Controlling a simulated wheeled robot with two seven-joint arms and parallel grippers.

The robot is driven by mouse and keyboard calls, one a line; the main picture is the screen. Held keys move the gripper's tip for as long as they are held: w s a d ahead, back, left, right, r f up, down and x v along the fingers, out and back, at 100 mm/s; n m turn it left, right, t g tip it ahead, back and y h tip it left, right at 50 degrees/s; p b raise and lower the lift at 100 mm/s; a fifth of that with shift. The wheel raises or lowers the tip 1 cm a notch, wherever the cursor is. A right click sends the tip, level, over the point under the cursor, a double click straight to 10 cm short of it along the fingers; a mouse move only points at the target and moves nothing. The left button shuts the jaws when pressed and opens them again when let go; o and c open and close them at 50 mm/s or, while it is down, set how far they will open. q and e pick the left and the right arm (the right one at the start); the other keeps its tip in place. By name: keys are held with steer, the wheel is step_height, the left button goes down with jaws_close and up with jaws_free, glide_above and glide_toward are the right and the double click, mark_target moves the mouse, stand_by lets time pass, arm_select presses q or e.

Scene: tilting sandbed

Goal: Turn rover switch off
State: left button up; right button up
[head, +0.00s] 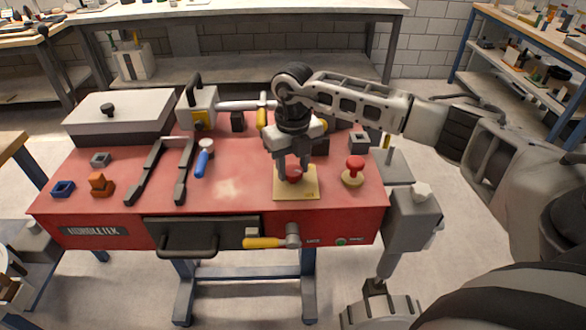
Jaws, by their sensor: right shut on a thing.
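A square yellow plate (281,194) lies near the front right of the red workbench top, with a red knob (293,174) on it. My right gripper (293,172) points down over the plate and is shut on the red knob, its fingers on either side. The fingers hide part of the knob, and I cannot tell which way it is set. I cannot read the small marking on the plate. A second red knob (355,170), mushroom-shaped on a round tan base, stands to the right, apart from the gripper. My left gripper is not in view.
The red bench (110,208) also carries a lidded grey box (118,121), a blue-handled tool (202,163), two dark bars, an orange block (100,184) and a blue block (62,188).

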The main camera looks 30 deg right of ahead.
steer(key=n+b, duration=0.1)
steer(key=n, duration=0.2)
steer(key=shift+n+b, duration=0.3)
steer(key=n+b, duration=0.1)
steer(key=n, duration=0.1)
steer(key=shift+n, duration=0.4)
steer(key=n+b, duration=0.1)
steer(key=n, duration=0.3)
steer(key=shift+b, duration=0.35)
steer(key=shift+n, duration=0.6)
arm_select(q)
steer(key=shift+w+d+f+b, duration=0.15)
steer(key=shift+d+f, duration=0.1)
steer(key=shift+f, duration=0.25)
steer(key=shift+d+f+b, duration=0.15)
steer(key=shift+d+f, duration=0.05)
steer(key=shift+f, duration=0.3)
arm_select(e)
steer(key=shift+r+n, duration=0.1)
steer(key=shift+n, duration=0.4)
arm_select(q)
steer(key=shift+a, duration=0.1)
arm_select(e)
steer(key=o, duration=1)
steer(key=shift+c, duration=0.2)
